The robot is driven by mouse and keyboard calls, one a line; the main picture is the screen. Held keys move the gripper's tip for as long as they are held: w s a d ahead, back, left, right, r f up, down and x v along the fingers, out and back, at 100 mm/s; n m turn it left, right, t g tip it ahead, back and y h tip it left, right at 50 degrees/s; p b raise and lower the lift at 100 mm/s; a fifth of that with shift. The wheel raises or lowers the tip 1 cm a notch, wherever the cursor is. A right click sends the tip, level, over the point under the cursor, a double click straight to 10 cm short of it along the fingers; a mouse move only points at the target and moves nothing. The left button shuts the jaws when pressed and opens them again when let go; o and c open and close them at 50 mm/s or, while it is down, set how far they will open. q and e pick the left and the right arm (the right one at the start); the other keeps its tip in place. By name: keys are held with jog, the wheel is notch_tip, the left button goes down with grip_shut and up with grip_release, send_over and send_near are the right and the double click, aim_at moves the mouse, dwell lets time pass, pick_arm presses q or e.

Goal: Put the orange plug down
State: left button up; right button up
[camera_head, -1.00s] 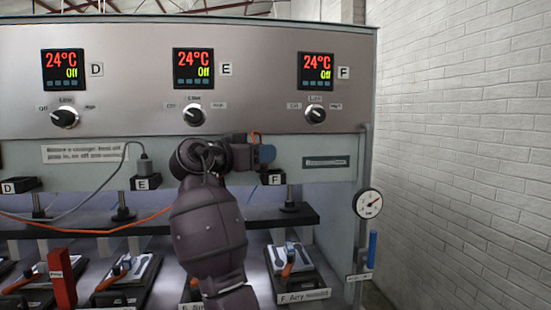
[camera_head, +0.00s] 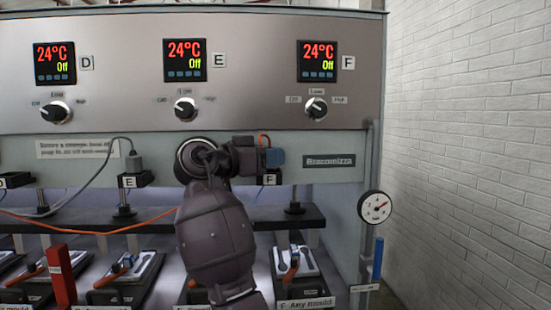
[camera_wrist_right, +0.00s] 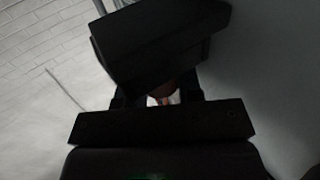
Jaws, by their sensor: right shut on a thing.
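My right gripper (camera_head: 272,158) is in front of the press panel, just above the black socket block labelled F (camera_head: 268,180). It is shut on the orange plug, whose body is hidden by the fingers. A short loop of orange cable (camera_head: 263,139) shows above the gripper. In the right wrist view the picture is dark. A black block (camera_wrist_right: 160,40) fills the top, and a small reddish patch (camera_wrist_right: 165,99) shows between the dark finger parts. I cannot tell whether the plug touches the socket block. My left gripper is not in view.
A grey plug (camera_head: 134,163) stands in socket block E (camera_head: 130,181). The orange cable (camera_head: 100,232) runs across the press on the left. A gauge (camera_head: 374,207) and blue handle (camera_head: 378,258) are at the right edge. Displays D, E and F read Off.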

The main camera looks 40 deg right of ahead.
jog(key=shift+a+r, duration=0.1)
jog(key=shift+a, duration=0.1)
jog(key=o, duration=0.7)
jog(key=shift+f, duration=0.2)
jog(key=shift+c, duration=0.2)
jog(key=shift+r, duration=0.1)
jog(key=shift+r, duration=0.15)
jog(key=a, duration=1.2)
jog(key=shift+w+b, duration=0.15)
jog(key=shift+b, duration=0.2)
